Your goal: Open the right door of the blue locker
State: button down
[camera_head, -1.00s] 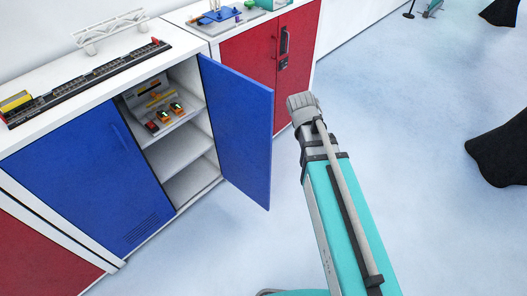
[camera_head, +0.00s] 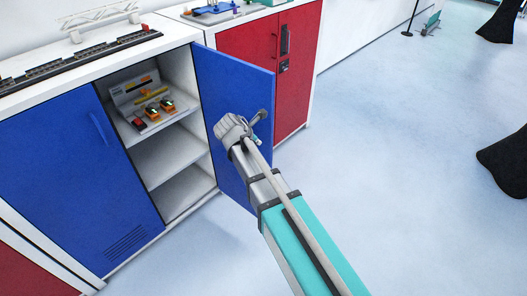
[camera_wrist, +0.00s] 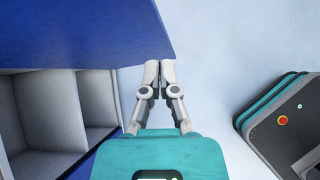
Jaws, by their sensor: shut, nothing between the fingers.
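The blue locker's right door (camera_head: 222,80) stands wide open, swung out to the right, with its inner face toward me in the head view. The shut left door (camera_head: 75,170) has a vertical handle. My gripper (camera_head: 259,118) is shut and empty, in front of the open door's inner face near its free edge. In the wrist view the closed fingertips (camera_wrist: 159,66) are at the lower edge of the blue door (camera_wrist: 85,35). I cannot tell whether they touch it. My arm hides the door's lower outer part.
Inside the locker are shelves (camera_head: 168,150) and a panel with small coloured devices (camera_head: 148,102). A red cabinet (camera_head: 295,75) stands behind the open door. Dark draped shapes (camera_head: 505,160) stand at the far right. The floor (camera_head: 390,150) between is clear.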

aim_at(262, 141)
jog(key=a+n, duration=0.1)
jog(key=a+f+n+b, duration=0.1)
jog(key=a+f+t+b, duration=0.1)
jog(key=a, duration=0.1)
jog(key=shift+w+f+n, duration=0.1)
jog(key=shift+w+n, duration=0.25)
jog(key=shift+n, duration=0.05)
jog(key=shift+d+f, duration=0.1)
jog(key=b+x, duration=0.7)
jog(key=x, duration=0.3)
jog(key=shift+w+d, duration=0.5)
jog(key=shift+w, duration=0.35)
jog(key=shift+w+d, duration=0.45)
jog(key=shift+w, duration=0.45)
